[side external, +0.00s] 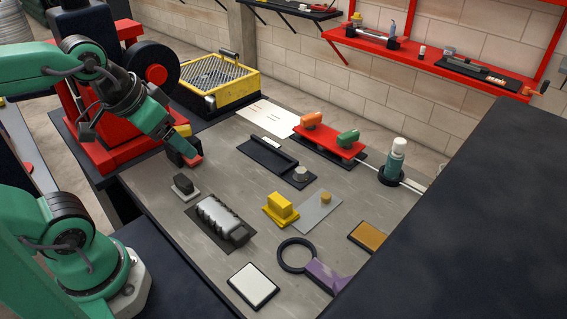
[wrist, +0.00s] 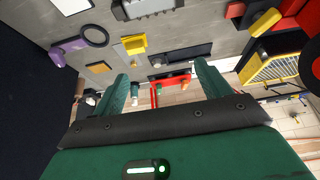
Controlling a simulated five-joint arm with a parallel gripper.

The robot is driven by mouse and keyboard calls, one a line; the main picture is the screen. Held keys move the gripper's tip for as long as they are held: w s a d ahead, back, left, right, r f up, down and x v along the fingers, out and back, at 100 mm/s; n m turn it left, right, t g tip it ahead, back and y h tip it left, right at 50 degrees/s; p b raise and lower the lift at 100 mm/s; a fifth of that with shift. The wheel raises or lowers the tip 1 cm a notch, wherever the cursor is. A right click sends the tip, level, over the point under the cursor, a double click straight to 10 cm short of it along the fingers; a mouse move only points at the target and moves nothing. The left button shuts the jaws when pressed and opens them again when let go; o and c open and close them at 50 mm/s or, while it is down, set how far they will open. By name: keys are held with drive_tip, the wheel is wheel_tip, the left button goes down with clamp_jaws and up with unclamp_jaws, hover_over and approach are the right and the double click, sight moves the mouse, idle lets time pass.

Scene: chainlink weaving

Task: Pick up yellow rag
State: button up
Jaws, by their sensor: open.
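A small yellow thing (side external: 281,208) lies on the grey bench, around its middle. It looks like a stepped block, and it is the only loose yellow piece there that could be the rag. It also shows in the wrist view (wrist: 133,44), at the upper left. My gripper (side external: 168,130) is at the left of the bench, above the surface and well apart from the yellow thing. In the wrist view its two green fingers (wrist: 162,78) stand wide apart with nothing held between them.
A grey ridged part (side external: 222,219) and a black block (side external: 185,185) lie left of the yellow thing. A grey plate (side external: 318,212) is close on its right. A magnifier (side external: 297,255) lies in front. A red tray (side external: 330,140) and a bottle (side external: 396,158) stand behind.

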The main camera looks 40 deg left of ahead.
drive_tip(key=n+g, duration=0.5)
drive_tip(key=n, duration=1.1)
hover_over(280, 200)
drive_tip(key=f, duration=1.5)
drive_tip(key=shift+s+f, duration=0.3)
drive_tip(key=shift+w+d+f+n+g, duration=0.15)
drive_tip(key=shift+f+n+g, duration=0.15)
drive_tip(key=shift+f+n, duration=0.2)
drive_tip(key=shift+f, duration=1.3)
drive_tip(key=shift+w+f, duration=0.15)
drive_tip(key=shift+f, duration=2.4)
drive_tip(key=shift+c, duration=0.5)
